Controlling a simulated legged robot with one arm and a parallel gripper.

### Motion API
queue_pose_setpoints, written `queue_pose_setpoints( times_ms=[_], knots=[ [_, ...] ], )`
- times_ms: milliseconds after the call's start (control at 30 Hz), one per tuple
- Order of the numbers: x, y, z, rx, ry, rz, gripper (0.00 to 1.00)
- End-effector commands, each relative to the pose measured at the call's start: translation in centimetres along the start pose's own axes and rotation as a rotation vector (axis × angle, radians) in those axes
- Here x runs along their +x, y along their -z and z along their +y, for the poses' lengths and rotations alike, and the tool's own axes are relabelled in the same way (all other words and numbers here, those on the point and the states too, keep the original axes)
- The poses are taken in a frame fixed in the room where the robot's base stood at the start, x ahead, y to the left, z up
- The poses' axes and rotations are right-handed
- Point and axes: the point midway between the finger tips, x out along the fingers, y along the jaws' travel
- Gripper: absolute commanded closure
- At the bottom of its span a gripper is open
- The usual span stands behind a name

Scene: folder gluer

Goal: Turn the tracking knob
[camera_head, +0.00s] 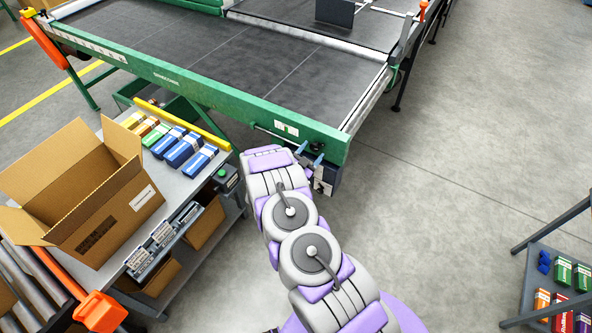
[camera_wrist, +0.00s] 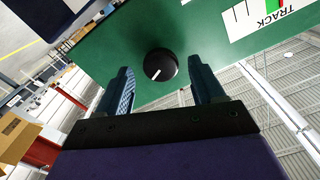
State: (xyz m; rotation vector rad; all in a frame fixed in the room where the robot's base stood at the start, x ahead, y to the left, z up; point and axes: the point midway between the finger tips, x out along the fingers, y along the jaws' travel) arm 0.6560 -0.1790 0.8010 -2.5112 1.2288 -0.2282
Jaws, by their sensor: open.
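The tracking knob (camera_wrist: 160,65) is a round black dial with a white pointer line on a green panel (camera_wrist: 120,40) in the wrist view. A white label reading "TRACK" (camera_wrist: 262,14) with a green and red scale is beside it on the panel. My gripper (camera_wrist: 164,80) is open, with one finger on each side of the knob in the picture. I cannot tell whether either finger touches it. In the head view my gripper (camera_head: 308,160) is at the green conveyor frame's near corner, by a small dark knob (camera_head: 317,147).
The conveyor (camera_head: 240,70) has a dark belt and green frame. A grey table (camera_head: 175,185) at left holds an open cardboard box (camera_head: 85,190) and several small coloured cartons (camera_head: 185,147). A shelf rack (camera_head: 560,285) stands at lower right. The floor (camera_head: 480,130) on the right is clear.

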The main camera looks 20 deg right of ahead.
Motion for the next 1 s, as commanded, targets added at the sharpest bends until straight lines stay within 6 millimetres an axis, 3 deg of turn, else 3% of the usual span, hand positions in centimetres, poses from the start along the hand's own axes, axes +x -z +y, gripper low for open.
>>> queue_pose_setpoints(
  times_ms=[200, 600, 800, 1000],
  knots=[
    [-4.8, 0.1, -0.3, -0.004, 0.007, -0.001, 0.32],
    [-12.3, -0.1, -0.3, -0.002, 0.006, -0.003, 0.32],
    [-14.7, -0.2, -0.1, -0.003, 0.002, -0.001, 0.32],
    [-15.7, -0.2, -0.1, -0.002, 0.001, 0.000, 0.32]
  ],
)
